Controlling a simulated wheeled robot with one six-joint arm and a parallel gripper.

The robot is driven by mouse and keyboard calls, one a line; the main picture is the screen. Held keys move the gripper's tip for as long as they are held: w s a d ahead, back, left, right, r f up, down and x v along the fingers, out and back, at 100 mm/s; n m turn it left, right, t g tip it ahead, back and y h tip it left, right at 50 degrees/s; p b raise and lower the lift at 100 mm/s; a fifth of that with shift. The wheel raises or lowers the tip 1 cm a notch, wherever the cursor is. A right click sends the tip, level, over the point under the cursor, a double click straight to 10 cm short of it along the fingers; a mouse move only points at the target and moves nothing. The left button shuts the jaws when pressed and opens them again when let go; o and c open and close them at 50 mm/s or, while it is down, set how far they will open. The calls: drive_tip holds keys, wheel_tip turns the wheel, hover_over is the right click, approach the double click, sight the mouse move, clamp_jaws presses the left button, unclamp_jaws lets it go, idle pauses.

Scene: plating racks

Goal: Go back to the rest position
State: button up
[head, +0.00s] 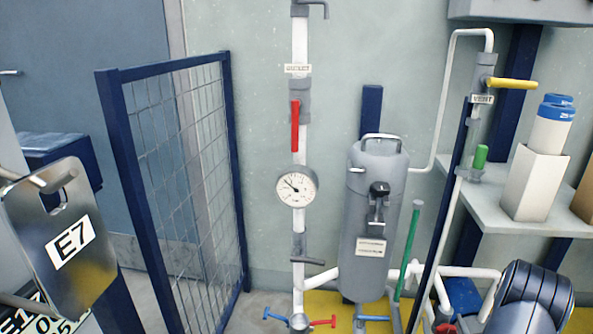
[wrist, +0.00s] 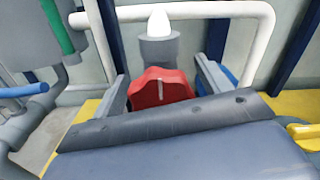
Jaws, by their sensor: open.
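My gripper (wrist: 161,68) shows in the wrist view with its two grey fingers apart. A red knob (wrist: 160,91) with a pale mark on its face sits between the fingers, below a grey fitting with a white top. The fingers stand to either side of it; I cannot tell whether either touches it. In the head view my dark, rounded arm fills the lower right corner, low in front of the pipes. My fingers cannot be made out there.
A grey tank (head: 372,235) and a pressure gauge (head: 297,187) stand at the middle. A shelf (head: 485,200) with white containers is above my arm. A blue mesh gate (head: 185,170) stands left. White pipe (wrist: 200,12) crosses behind my gripper, with a blue handle (wrist: 25,91) left.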

drive_tip(key=shift+s+m+p, duration=0.15)
drive_tip(key=shift+m+p, duration=0.2)
drive_tip(key=shift+m, duration=0.35)
drive_tip(key=shift+b, duration=0.35)
